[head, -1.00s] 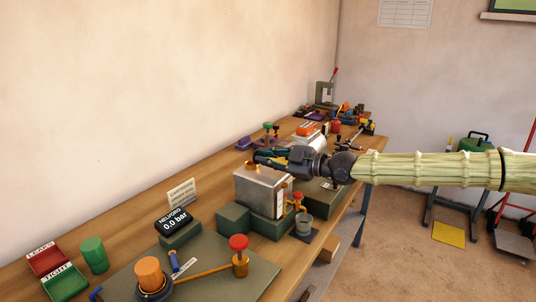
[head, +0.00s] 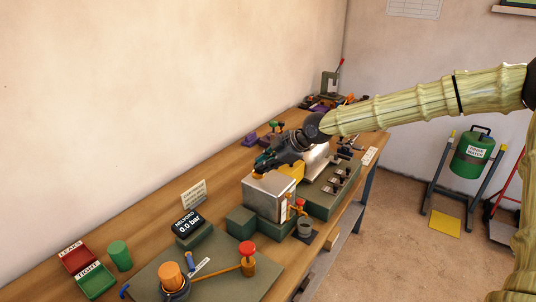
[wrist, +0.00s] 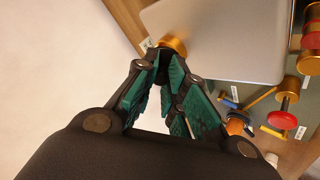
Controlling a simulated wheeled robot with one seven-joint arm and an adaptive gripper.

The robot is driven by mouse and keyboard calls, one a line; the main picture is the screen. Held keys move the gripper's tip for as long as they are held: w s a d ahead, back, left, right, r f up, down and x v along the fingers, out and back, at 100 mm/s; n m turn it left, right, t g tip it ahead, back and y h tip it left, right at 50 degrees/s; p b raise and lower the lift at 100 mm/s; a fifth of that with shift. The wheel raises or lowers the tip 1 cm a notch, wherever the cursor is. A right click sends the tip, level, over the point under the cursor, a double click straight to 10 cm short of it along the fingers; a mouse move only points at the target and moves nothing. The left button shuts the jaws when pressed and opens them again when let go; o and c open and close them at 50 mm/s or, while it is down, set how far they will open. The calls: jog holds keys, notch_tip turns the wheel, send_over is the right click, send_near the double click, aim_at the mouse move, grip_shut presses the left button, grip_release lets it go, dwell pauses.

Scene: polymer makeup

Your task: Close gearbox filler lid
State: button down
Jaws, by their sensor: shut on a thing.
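The gearbox is a silver box (head: 270,184) on a green block on the bench; its flat top fills the upper part of the wrist view (wrist: 215,32). A round gold filler piece (wrist: 173,43) sits at its top edge. My gripper (head: 260,166) is over the back left edge of the box top. In the wrist view my gripper (wrist: 163,54) has its green-padded fingertips drawn together against the gold piece, shut on what appears to be the filler lid. The fingers hide most of the lid, so I cannot tell its angle.
A brass tap with a red knob (head: 299,203) and a grey cup (head: 304,227) stand right of the box. A red-knobbed lever (head: 247,248) and an orange cylinder (head: 171,274) are in front. A pressure display (head: 187,222) stands to the left.

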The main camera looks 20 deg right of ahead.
jog(key=g+h+p, duration=0.1)
jog(key=g+p, duration=0.1)
jog(key=w+a+g+h+p, duration=0.1)
jog(key=h+p, duration=0.1)
jog(key=p, duration=0.1)
jog(key=shift+w+a+f+g, duration=0.15)
jog(key=shift+w+g, duration=0.05)
jog(key=shift+g, duration=0.2)
jog(key=shift+w+a+f+g+h+p, duration=0.25)
jog(key=shift+g+h+p, duration=0.25)
jog(key=shift+g+p, duration=0.15)
jog(key=shift+w+a+f+g+h+p, duration=0.1)
jog(key=shift+f+g+h+p, duration=0.1)
jog(key=shift+g+h+p, duration=0.4)
jog(key=shift+w+f+g, duration=0.1)
jog(key=shift+f+g, duration=0.05)
jog(key=shift+g, duration=0.1)
jog(key=shift+f, duration=0.1)
jog(key=c, duration=1.4)
grip_release()
jog(key=shift+c, duration=0.2)
jog(key=shift+p, duration=0.3)
jog(key=shift+w+r, duration=0.15)
jog(key=shift+r, duration=0.05)
jog(key=r, duration=0.8)
jog(key=d+r, duration=0.1)
jog(key=r, duration=0.2)
jog(key=shift+w+r, duration=0.35)
jog(key=shift+r, duration=0.05)
